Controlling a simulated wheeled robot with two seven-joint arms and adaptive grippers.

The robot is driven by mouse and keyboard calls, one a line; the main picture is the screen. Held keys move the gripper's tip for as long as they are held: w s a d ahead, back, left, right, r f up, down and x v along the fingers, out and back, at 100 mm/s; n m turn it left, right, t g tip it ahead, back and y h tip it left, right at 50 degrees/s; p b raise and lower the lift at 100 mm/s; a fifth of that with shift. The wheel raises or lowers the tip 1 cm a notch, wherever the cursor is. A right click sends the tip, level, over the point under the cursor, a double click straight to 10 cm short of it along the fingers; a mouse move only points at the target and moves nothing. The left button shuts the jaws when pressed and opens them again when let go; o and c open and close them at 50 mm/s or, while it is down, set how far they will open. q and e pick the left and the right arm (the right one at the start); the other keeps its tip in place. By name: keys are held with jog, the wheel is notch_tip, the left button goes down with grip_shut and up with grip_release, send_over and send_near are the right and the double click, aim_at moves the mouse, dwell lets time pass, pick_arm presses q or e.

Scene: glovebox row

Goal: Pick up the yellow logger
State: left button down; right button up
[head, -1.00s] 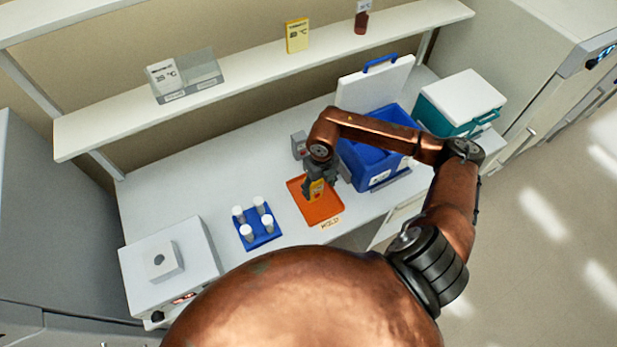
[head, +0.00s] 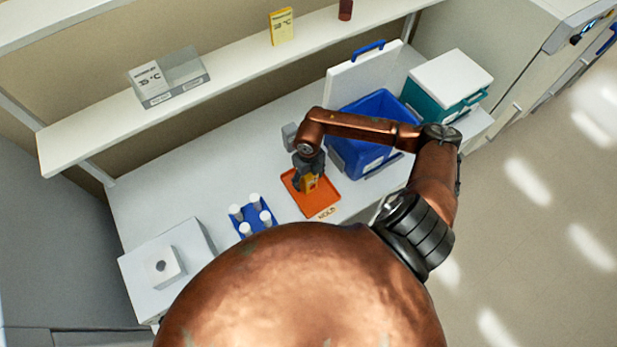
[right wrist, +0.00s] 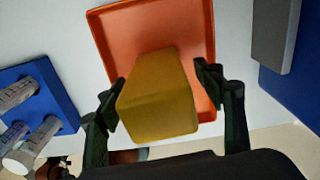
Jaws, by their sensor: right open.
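A yellow logger (head: 312,183) stands on the orange tray (head: 325,200) on the bench, partly hidden by my right gripper (head: 307,172) in the head view. In the right wrist view the logger (right wrist: 158,100) is a yellow block between the two dark fingers of my right gripper (right wrist: 162,92). The fingers are open on either side of it, with a visible gap on the right; contact on the left cannot be told. The orange tray (right wrist: 110,40) lies behind it. My left gripper is not in view.
A blue rack (head: 262,234) with white-capped tubes stands left of the tray. An open blue cooler (head: 353,160) is close on the right, with a teal box (head: 425,100) beyond. A small grey block (head: 289,135) stands behind. A yellow card-like item (head: 281,26) is on the shelf.

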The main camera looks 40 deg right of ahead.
jog(key=shift+f, duration=0.5)
jog(key=c, duration=1.3)
jog(key=shift+r, duration=0.1)
jog(key=shift+c, duration=0.2)
